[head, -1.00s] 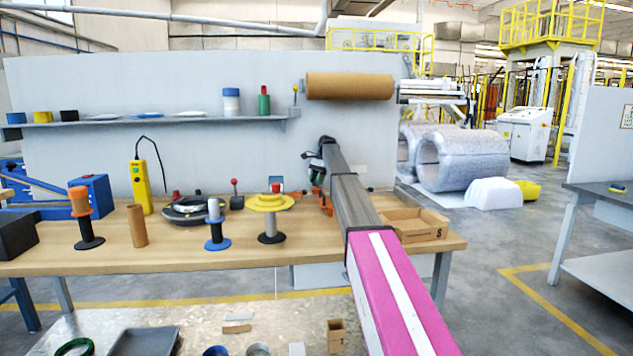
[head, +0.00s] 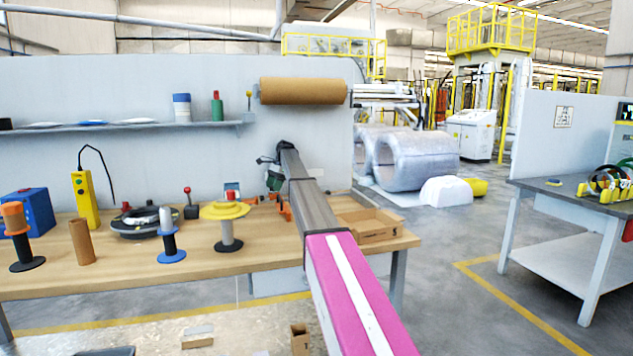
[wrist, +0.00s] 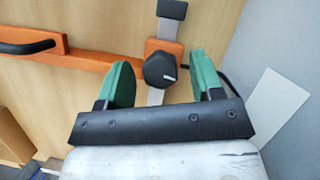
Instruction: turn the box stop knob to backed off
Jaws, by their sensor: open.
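The box stop knob (wrist: 157,68) is a round black knob with a short white mark near its lower right edge in the wrist view. It sits on an orange block with a grey strip running through it. My gripper (wrist: 163,75) is open, with one green finger on each side of the knob. Gaps show between the fingers and the knob; I cannot tell how deep the fingers reach. In the head view my gripper (head: 274,181) is over the back of the wooden bench beside orange parts (head: 284,209), and the knob cannot be made out there.
An orange bar (wrist: 80,56) with a black handle extends left from the block. An open cardboard box (head: 375,232) is right of my arm on the bench (head: 130,278). A yellow-flanged spool stand (head: 226,225) is to the left. A grey wall panel rises behind.

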